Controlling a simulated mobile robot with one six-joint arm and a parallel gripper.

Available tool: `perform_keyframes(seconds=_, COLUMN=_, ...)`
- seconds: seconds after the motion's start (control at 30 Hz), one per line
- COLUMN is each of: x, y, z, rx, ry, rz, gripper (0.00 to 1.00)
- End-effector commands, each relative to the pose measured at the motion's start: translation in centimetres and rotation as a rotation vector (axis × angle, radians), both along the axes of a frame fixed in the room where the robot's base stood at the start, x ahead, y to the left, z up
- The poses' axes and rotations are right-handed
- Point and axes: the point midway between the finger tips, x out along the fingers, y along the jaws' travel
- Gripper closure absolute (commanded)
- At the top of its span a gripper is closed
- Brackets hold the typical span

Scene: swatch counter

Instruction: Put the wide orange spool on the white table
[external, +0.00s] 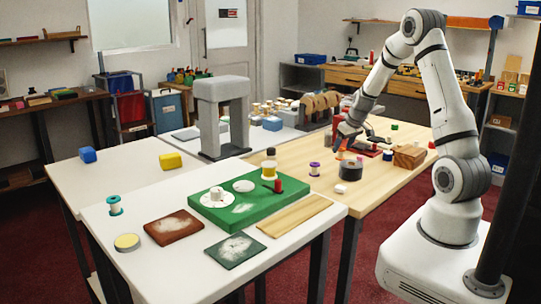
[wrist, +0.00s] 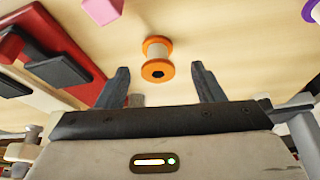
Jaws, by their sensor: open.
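An orange-flanged spool (wrist: 157,58) with pale thread lies on the wooden tabletop in the wrist view, between and just beyond my fingertips. My gripper (wrist: 160,82) is open and empty, with one finger on each side of the spool and gaps between. In the external view my gripper (external: 346,140) is low over the wooden table (external: 385,185), and the spool is mostly hidden near it. White tabletops stand to the left, one in front (external: 160,275) and one behind it (external: 125,185).
A red and black device (wrist: 55,60) and a pink block (wrist: 103,10) lie left of my gripper; a purple spool (wrist: 314,10) is at upper right. A dark round tin (external: 351,170) and wooden block (external: 409,156) stand nearby. The front white table holds a green board (external: 225,215).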

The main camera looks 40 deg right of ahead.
Motion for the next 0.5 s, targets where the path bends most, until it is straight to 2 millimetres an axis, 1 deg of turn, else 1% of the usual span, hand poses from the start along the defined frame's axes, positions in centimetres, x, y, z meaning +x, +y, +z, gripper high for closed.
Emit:
perform_keyframes(seconds=0.1, x=0.6, y=-0.3, z=-1.7, rx=0.002, ry=0.004, rz=-0.001, gripper=0.39)
perform_keyframes(seconds=0.2, x=1.0, y=-0.4, z=-2.7, rx=0.002, ry=0.003, rz=-0.001, gripper=0.39)
perform_keyframes(seconds=0.3, x=1.2, y=-0.4, z=-3.0, rx=0.0, ry=0.001, rz=0.0, gripper=0.39)
perform_keyframes(seconds=0.5, x=1.2, y=-0.4, z=-3.0, rx=0.001, ry=0.001, rz=-0.001, gripper=0.39)
